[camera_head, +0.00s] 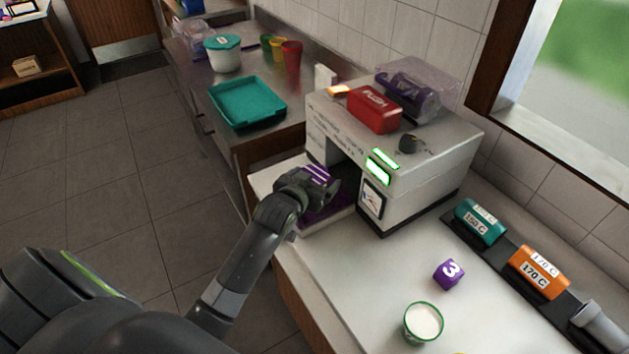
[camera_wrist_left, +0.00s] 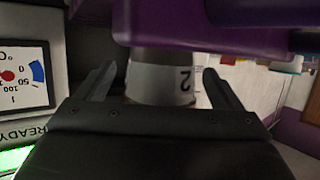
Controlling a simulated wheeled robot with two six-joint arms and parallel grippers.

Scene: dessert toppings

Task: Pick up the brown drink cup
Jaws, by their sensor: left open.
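In the left wrist view, a small cup (camera_wrist_left: 162,80) with a white band marked 2 and a brownish-grey part stands between the fingers of my left gripper (camera_wrist_left: 157,78). Gaps show on both sides, so the fingers are apart from it. The view looks upside down, and the cup meets a purple tray-like part (camera_wrist_left: 190,25). In the head view my left gripper (camera_head: 318,188) is open at the mouth of the white machine (camera_head: 420,165), above the purple part (camera_head: 330,212). The cup is not clearly visible there, largely hidden by the gripper. My right gripper is out of view.
On the white counter (camera_head: 350,275) to the right are a purple block marked 3 (camera_head: 449,273), a green-rimmed cup (camera_head: 424,322), and teal (camera_head: 480,222) and orange (camera_head: 538,272) labelled holders. A teal tray (camera_head: 247,102) lies beyond. The machine body borders the gripper closely.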

